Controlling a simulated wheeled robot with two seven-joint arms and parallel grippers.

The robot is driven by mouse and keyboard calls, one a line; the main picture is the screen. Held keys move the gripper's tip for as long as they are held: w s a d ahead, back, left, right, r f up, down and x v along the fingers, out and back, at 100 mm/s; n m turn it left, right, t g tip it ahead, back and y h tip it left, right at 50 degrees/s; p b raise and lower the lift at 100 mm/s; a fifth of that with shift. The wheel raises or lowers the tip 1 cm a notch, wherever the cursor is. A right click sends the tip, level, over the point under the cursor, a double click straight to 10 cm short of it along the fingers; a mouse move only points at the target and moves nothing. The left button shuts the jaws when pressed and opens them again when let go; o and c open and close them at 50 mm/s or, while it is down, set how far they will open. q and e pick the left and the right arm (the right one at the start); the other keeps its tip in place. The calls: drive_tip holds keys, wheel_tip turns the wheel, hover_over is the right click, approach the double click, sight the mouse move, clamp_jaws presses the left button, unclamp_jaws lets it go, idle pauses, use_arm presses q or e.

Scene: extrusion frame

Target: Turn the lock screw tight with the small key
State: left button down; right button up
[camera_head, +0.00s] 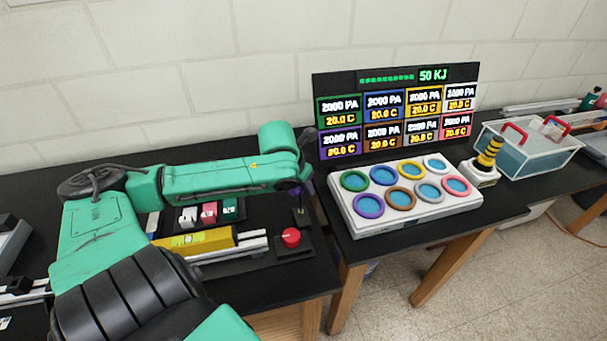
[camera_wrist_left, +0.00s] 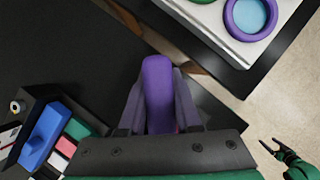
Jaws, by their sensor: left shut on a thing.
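My left gripper (camera_head: 298,188) reaches over the dark fixture at the right end of the left table. It is shut on a purple-handled tool (camera_wrist_left: 158,95), which fills the space between its fingers in the left wrist view. I take the tool to be the small key; only a little purple shows in the head view. The tool's lower end and the lock screw are hidden or too small to make out. My right gripper (camera_wrist_left: 274,147) shows small at the lower right of the left wrist view, its fingers apart and empty, over the floor.
A red knob (camera_head: 291,237) sits just in front of my left gripper. A yellow bar (camera_head: 195,243) lies on the silver rail beside it. White, pink and green blocks (camera_head: 208,213) stand behind. A white panel with coloured rings (camera_head: 400,222) is on the right table.

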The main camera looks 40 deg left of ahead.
use_arm(q)
drive_tip(key=shift+f, duration=0.55)
idle(0.4)
drive_tip(key=shift+s+d+m+h+p, duration=0.1)
drive_tip(key=shift+m+h+p, duration=0.35)
drive_tip(key=shift+p, duration=0.9)
drive_tip(key=shift+m, duration=0.25)
drive_tip(key=shift+m+p, duration=0.4)
drive_tip(key=shift+p, duration=0.4)
drive_tip(key=shift+d+m, duration=0.1)
drive_tip(key=shift+m, duration=0.2)
drive_tip(key=shift+f, duration=0.1)
